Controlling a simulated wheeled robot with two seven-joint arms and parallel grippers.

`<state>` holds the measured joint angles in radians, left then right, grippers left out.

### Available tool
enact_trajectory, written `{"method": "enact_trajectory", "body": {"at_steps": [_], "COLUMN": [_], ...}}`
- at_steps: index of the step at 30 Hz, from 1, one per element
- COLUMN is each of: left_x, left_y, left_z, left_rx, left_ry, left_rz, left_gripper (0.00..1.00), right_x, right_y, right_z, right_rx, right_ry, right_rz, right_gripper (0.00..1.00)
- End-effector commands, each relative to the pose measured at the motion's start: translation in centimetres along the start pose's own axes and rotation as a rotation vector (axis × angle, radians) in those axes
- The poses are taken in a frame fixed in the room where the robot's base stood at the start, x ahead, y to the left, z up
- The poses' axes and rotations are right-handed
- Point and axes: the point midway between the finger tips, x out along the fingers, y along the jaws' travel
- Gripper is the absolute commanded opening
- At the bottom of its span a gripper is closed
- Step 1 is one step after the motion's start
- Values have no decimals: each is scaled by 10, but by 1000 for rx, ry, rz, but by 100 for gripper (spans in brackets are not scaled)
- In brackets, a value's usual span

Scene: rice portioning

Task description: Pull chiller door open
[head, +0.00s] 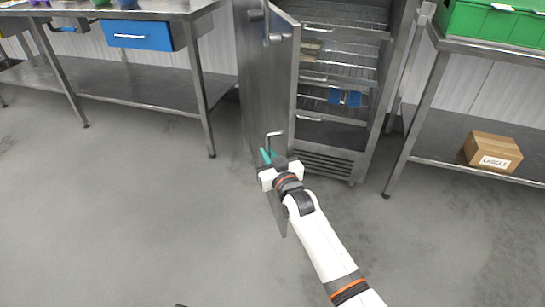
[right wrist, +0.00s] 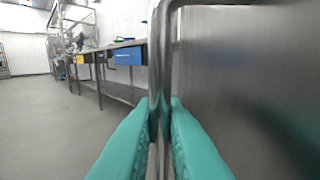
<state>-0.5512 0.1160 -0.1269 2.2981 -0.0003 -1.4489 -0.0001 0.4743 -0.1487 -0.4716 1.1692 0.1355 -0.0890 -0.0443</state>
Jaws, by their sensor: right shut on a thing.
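The chiller (head: 345,140) is a steel cabinet in the upper middle of the head view. Its door (head: 268,85) stands swung open on the left side, edge towards me, showing wire shelves inside. My right gripper (head: 268,158) is low at the door's near edge. Its teal fingers are shut on the door's metal bar handle (head: 275,134). In the right wrist view the handle (right wrist: 160,50) runs upright between the two fingertips (right wrist: 160,108), with the door's flat steel face (right wrist: 245,80) to its right. My left gripper is not in view.
A steel table (head: 140,88) with a blue drawer (head: 139,36) stands left of the door. Right of the chiller, a steel table (head: 450,168) holds a green crate (head: 490,22) above and a cardboard box (head: 492,151) below. The floor in front is clear.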

Motion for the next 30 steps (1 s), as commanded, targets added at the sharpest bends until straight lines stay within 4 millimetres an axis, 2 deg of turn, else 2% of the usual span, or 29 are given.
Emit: {"method": "enact_trajectory", "body": {"at_steps": [15,16,19,30], "left_x": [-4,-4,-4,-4], "left_y": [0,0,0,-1], "left_z": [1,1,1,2], "left_rx": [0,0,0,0], "left_ry": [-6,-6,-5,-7], "left_rz": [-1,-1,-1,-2], "left_gripper": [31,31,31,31], "right_x": [4,4,4,-2], "right_y": [1,1,1,1], "right_z": [6,6,5,2], "right_rx": [-2,-2,-1,-1], "right_ry": [-11,-11,-9,-3], "right_rz": [-6,-6,-6,-5], "right_gripper": [0,14,29,29]}}
